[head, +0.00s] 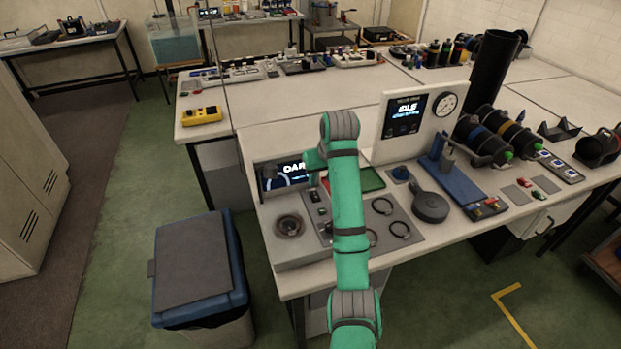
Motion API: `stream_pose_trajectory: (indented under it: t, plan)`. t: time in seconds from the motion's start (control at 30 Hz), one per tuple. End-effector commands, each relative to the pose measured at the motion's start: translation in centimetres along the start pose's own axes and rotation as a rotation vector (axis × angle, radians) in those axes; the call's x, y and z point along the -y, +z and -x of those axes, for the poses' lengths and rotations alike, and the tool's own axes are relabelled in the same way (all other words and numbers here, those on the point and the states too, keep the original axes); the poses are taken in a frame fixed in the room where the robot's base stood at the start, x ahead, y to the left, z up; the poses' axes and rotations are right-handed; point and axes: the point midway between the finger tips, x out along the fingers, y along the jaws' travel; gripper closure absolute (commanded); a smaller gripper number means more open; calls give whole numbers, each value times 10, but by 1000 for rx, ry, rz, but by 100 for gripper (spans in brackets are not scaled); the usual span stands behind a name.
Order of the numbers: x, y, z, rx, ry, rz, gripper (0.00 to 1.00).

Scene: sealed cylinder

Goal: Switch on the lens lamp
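A small lit display (291,174) reads "DAR", and my arm covers the rest of the word. A dark round shape (268,171) sits at its left end; I cannot tell what it is. Below it, a round dark fitting (289,225), perhaps a lens, is set in the bench panel. Small dark switches (315,203) lie on the grey plate to its right. I cannot tell which part belongs to the lens lamp. My teal arm rises in front of the bench and bends down at its far end beside the display. My gripper is hidden behind the arm.
Right of my arm are a green pad (371,179), a dark round paddle-like object (430,206), a blue stand (448,180) and an upright gauge panel (415,122). Dark cylinders (500,135) lie farther right. A lidded bin (195,265) stands on the floor at the left.

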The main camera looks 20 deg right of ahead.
Motion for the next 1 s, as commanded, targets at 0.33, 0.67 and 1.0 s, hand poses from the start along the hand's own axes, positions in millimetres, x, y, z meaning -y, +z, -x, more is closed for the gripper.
stream_pose_trajectory:
  t: [0.33, 0.67, 1.0]
  plan:
    - [1, 0, -29, 6, 0, 3, 64]
    - [0, 0, -85, 5, 0, 2, 64]
    - [-1, 0, -106, 3, 2, 0, 64]
